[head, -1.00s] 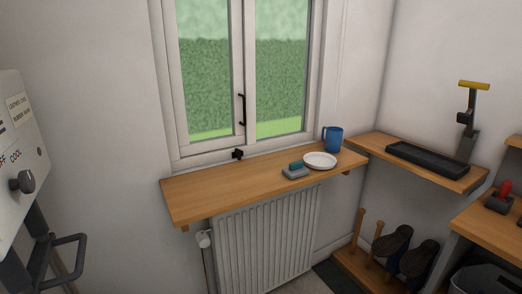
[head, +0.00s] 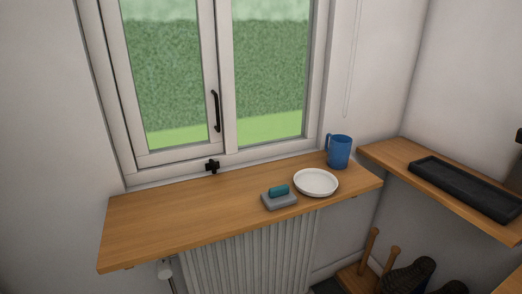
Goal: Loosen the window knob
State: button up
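The window knob (head: 212,166) is a small black knob with lobes on the bottom rail of the white window frame, in the middle of the head view. It sits just above the back edge of the wooden shelf (head: 150,222). A black curved handle (head: 215,111) is upright on the left sash above it. The window (head: 225,148) looks shut. My gripper is not in view.
On the shelf stand a grey block with a teal top (head: 279,199), a white plate (head: 316,182) and a blue mug (head: 339,152). The shelf's left half is clear. A radiator (head: 245,255) is below. A side shelf holds a black tray (head: 466,187).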

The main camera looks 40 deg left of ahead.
aim_at(214, 165)
jog(key=z, duration=0.15)
jog(key=i, duration=0.45)
jog(key=u, duration=3.2)
jog(key=i, duration=0.55)
jog(key=z, duration=0.15)
jog(key=k, duration=0.55)
jog(key=u, duration=0.2)
